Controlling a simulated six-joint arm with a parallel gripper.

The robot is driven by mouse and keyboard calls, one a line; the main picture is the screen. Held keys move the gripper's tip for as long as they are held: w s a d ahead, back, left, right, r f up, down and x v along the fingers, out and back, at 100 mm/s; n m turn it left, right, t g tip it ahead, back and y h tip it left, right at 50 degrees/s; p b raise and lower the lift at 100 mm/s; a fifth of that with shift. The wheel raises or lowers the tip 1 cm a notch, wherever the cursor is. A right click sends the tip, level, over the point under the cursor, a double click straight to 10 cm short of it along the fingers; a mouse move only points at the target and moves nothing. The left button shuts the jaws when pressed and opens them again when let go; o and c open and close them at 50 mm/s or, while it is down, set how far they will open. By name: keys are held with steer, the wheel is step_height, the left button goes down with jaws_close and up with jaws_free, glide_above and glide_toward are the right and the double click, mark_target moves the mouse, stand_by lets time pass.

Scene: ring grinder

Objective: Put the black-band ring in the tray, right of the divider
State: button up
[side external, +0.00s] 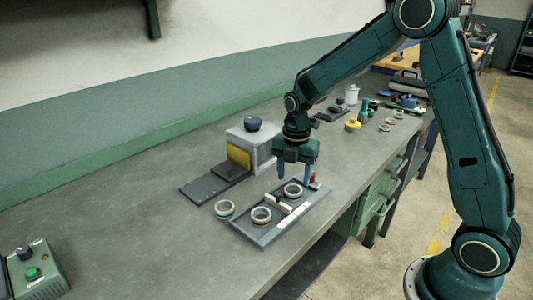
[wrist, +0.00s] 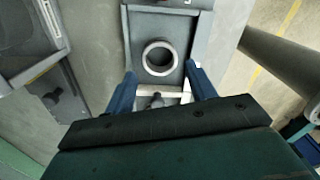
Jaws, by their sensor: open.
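The tray (side external: 262,237) lies flat on the bench, with a pale divider (side external: 279,205) across it. One grey ring (side external: 261,215) lies in the tray left of the divider, and another ring (side external: 293,191) lies right of it. I cannot tell which ring has the black band. My gripper (side external: 295,174) is open and empty, pointing down above the tray's right part. In the wrist view, a ring (wrist: 159,58) lies in the tray (wrist: 126,30), ahead of my open fingers (wrist: 162,88).
A grey block machine (side external: 252,138) with a yellow plate (side external: 238,155) and a dark base stands behind the tray. A small red item (side external: 313,178) sits by the tray's right end. A control box (side external: 33,272) stands front left. Bench space left of the tray is clear.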

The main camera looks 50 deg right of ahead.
step_height(320, 180, up, 8)
stand_by(0.4)
stand_by(0.5)
steer(key=s+a+r+m+t, duration=0.3)
steer(key=s+r+m, duration=0.75)
steer(key=s, duration=0.25)
steer(key=s+a+m+t, duration=0.1)
steer(key=s+m+t, duration=0.1)
steer(key=s+m, duration=0.9)
steer(key=shift+s+a+f+t, duration=0.3)
steer(key=shift+s+a, duration=0.05)
stand_by(0.4)
